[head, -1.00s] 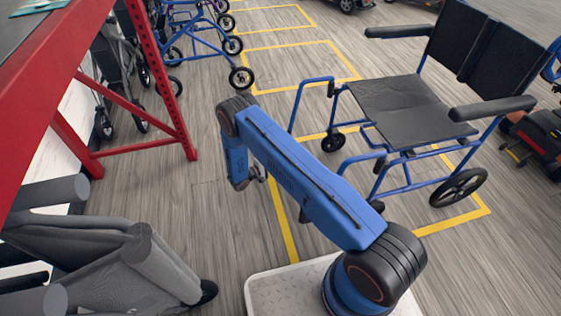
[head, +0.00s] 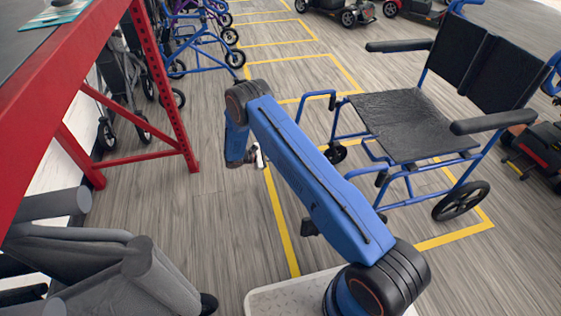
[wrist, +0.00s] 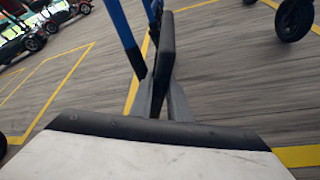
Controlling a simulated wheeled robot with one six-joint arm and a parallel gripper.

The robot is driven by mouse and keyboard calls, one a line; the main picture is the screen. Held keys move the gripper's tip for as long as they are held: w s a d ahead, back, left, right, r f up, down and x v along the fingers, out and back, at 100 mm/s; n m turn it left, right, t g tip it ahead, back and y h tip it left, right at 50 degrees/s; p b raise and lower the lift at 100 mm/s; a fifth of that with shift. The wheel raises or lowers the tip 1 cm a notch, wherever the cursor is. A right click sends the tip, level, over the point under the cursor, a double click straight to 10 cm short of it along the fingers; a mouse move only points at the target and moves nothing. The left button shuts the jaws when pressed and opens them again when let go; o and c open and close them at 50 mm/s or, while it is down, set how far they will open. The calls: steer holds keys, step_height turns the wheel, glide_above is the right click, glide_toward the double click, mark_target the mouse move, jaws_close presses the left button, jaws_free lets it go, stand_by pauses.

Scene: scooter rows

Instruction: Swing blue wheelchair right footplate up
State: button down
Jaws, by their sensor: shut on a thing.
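The blue wheelchair (head: 408,125) stands at the right in the head view, with its front towards the left. Its far-side front tube (head: 318,94) bends down behind my arm. My gripper (head: 262,157) is low beside the wheelchair's front. In the wrist view, its grey fingers (wrist: 162,100) are closed on a dark plate seen edge-on, which looks like the right footplate (wrist: 167,45). The plate stands nearly upright in that picture, beside a blue tube (wrist: 125,25). My arm hides the footplate in the head view.
A red-framed bench (head: 95,75) stands at the left. Grey padded tubes (head: 90,255) are at the lower left. Blue walkers (head: 200,45) and scooters (head: 345,10) are farther back. Yellow lines (head: 285,230) mark bays. Bare floor lies left of my gripper.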

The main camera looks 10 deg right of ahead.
steer(key=w+n, duration=0.1)
steer(key=w+n+g, duration=0.1)
steer(key=shift+w+r, duration=0.3)
steer(key=shift+r, duration=0.05)
steer(key=shift+w+n+g, duration=0.8)
steer(key=shift+n, duration=0.1)
steer(key=c, duration=1.7)
jaws_free()
steer(key=v, duration=1.7)
steer(key=shift+a+r, duration=0.15)
steer(key=shift+r, duration=0.15)
steer(key=shift+w, duration=0.1)
